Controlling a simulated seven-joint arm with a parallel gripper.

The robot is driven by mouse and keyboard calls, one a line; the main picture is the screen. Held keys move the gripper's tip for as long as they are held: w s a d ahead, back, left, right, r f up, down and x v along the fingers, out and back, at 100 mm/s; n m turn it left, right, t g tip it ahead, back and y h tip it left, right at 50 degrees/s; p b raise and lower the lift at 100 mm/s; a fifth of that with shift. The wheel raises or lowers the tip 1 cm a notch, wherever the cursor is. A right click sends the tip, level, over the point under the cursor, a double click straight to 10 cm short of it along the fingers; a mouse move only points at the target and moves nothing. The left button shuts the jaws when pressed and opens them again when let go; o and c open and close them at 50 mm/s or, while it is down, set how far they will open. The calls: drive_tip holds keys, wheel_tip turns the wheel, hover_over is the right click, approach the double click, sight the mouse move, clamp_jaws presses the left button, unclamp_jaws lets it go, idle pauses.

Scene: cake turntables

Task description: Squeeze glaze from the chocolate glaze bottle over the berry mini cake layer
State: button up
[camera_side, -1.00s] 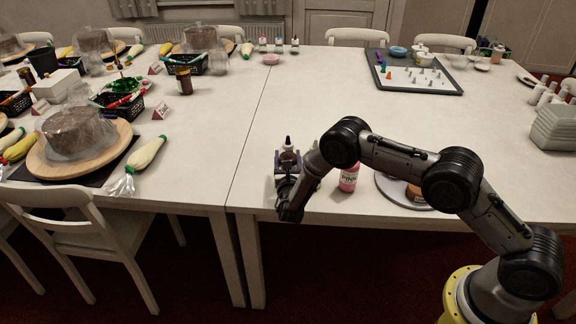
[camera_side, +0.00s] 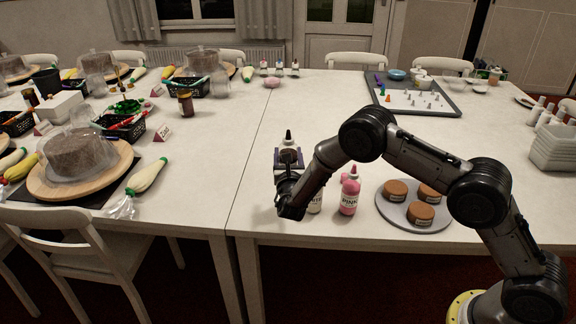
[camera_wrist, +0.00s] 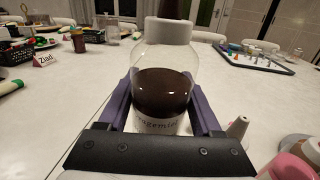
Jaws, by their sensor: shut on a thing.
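My gripper (camera_side: 287,163) is shut on the chocolate glaze bottle (camera_side: 288,143). The bottle is upright, clear, with dark brown glaze, a white collar and a dark nozzle. In the wrist view the bottle (camera_wrist: 163,90) stands between the two purple fingers; its label is partly hidden. Three small brown cake layers sit apart on a round grey turntable (camera_side: 400,215): one at back left (camera_side: 396,188), one at right (camera_side: 429,194), one in front (camera_side: 420,213). Their labels are too small to read, so I cannot tell which is berry. The gripper is left of the turntable.
A pink bottle (camera_side: 349,193) and a white-labelled bottle (camera_side: 315,200) stand between my gripper and the turntable. A grey tray (camera_side: 450,108) with piping tips lies at the back. A covered cake on a wooden board (camera_side: 113,180) is at left. The table's middle is clear.

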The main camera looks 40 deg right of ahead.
drive_tip(key=shift+r, duration=0.3)
